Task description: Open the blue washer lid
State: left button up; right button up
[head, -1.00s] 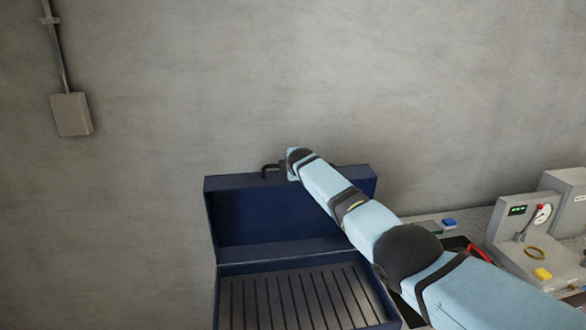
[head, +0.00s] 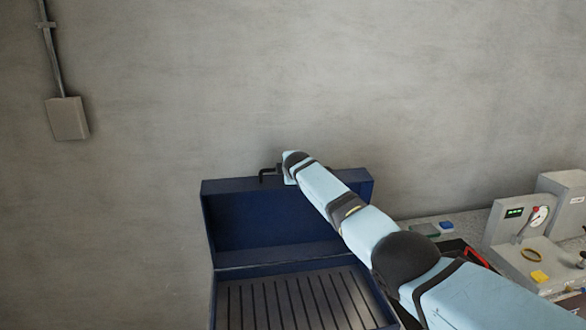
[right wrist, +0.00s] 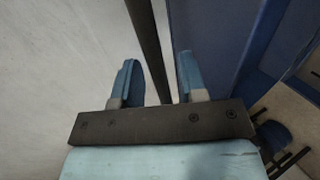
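The blue washer (head: 212,290) stands against the wall in the head view, its lid (head: 275,225) raised to about upright and its slatted inside showing. A dark bar handle (head: 267,171) is at the lid's top edge. My right arm reaches across the washer to this handle. In the right wrist view, the fingers of my right gripper (right wrist: 157,80) are apart, with the dark handle bar (right wrist: 148,45) running between them. A gap shows beside the bar, so the gripper looks open around it. The lid's blue panel (right wrist: 218,45) is on the right there. My left gripper is in neither view.
On the right is a grey bench (head: 470,224) with a grey gauge unit (head: 507,225), a blue block (head: 446,227) and a yellow block (head: 540,276). A grey wall box (head: 67,118) hangs at the upper left. The wall area left of the washer is clear.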

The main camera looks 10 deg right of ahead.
jog(key=shift+s+r+p, duration=0.3)
jog(key=shift+s, duration=0.2)
jog(key=b+v, duration=0.1)
jog(key=v, duration=1.1)
jog(key=shift+s, duration=0.25)
jog(key=shift+d, duration=0.1)
